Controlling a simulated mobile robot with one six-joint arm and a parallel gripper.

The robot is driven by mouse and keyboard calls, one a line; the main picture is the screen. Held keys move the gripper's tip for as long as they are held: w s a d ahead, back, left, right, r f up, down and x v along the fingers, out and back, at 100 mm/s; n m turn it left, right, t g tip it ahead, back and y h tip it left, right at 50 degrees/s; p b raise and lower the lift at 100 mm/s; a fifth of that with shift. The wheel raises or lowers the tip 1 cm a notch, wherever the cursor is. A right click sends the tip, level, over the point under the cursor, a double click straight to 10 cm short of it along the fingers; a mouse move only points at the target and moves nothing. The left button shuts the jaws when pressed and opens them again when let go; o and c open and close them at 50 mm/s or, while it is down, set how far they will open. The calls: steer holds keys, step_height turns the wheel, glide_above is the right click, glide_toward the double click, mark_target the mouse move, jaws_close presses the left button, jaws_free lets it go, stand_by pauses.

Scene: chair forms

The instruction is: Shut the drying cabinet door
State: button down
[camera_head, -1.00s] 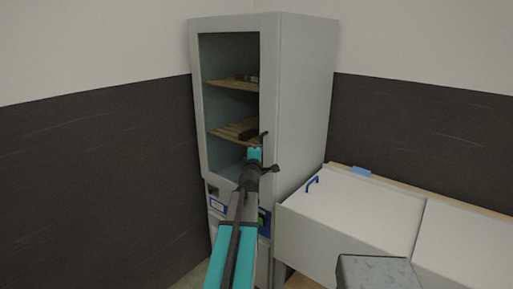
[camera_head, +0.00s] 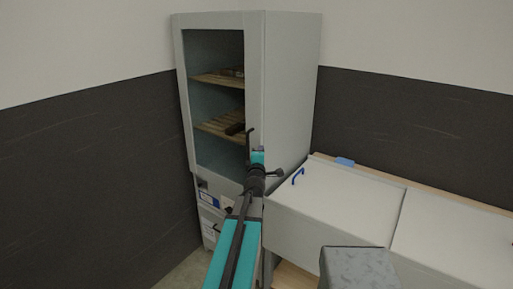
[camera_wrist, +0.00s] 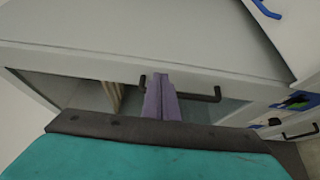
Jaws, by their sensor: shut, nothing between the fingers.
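The drying cabinet (camera_head: 290,95) is tall and light grey. Its framed glass door (camera_head: 254,70) looks flush with the front; I see no clear gap along its edges. In the wrist view the door's frame (camera_wrist: 75,62) runs across the picture. The dark bar handle (camera_wrist: 205,97) crosses in front of the frame. My gripper (camera_wrist: 160,76) is shut and empty, its purple fingers over the middle of the handle and hiding it. Whether they touch it I cannot tell. In the head view my gripper (camera_head: 257,152) is at the door's right edge.
Wooden shelves (camera_head: 215,80) with small items show through the glass. A white chest (camera_head: 330,205) with a blue handle stands right of the cabinet. A grey block (camera_head: 358,268) is at the front. Dark-panelled walls close in left and behind; a bit of floor (camera_head: 185,272) shows at lower left.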

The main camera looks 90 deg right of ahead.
steer(key=shift+s+a, duration=0.15)
steer(key=shift+s, duration=0.2)
stand_by(0.5)
